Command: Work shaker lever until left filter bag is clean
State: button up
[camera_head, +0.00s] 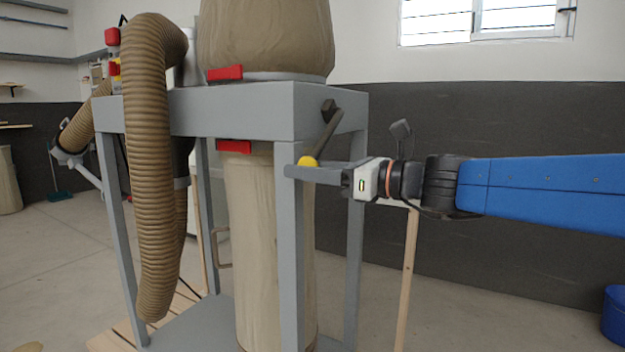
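The shaker lever (329,132) is a dark bar on the right end of the grey frame, slanting down-left to a yellow knob (307,161). My gripper (292,171) reaches in from the right, its grey fingers level with the knob. The near finger covers the knob's lower edge; the far finger is hidden, so I cannot tell whether the fingers grip it. A tan filter bag (265,40) stands on top of the frame, its upper part out of view. It is the only upper bag in view, and its inner cleanness does not show.
The grey frame (210,112) has legs close to my gripper. A tan lower bag (262,240) hangs inside it. A ribbed hose (150,180) drops in front on the left. A blue bin (613,316) is at far right.

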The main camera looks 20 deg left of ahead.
jog(key=shift+s+r, duration=0.35)
jog(key=shift+r, duration=0.1)
jog(key=shift+w+f, duration=0.1)
jog(key=shift+w+d+f, duration=0.1)
jog(key=shift+w+f, duration=0.75)
jog(key=shift+f, duration=0.25)
jog(key=shift+w+d+f, duration=0.1)
jog(key=shift+w+f, duration=0.75)
jog(key=shift+f, duration=0.25)
jog(key=shift+w+d+f, duration=0.1)
jog(key=shift+w+f, duration=0.4)
jog(key=shift+w, duration=0.3)
jog(key=shift+w+f, duration=0.5)
jog(key=shift+w, duration=0.25)
jog(key=shift+w+d+f, duration=0.1)
jog(key=shift+w+f, duration=0.4)
jog(key=shift+w, duration=0.3)
jog(key=shift+w, duration=0.1)
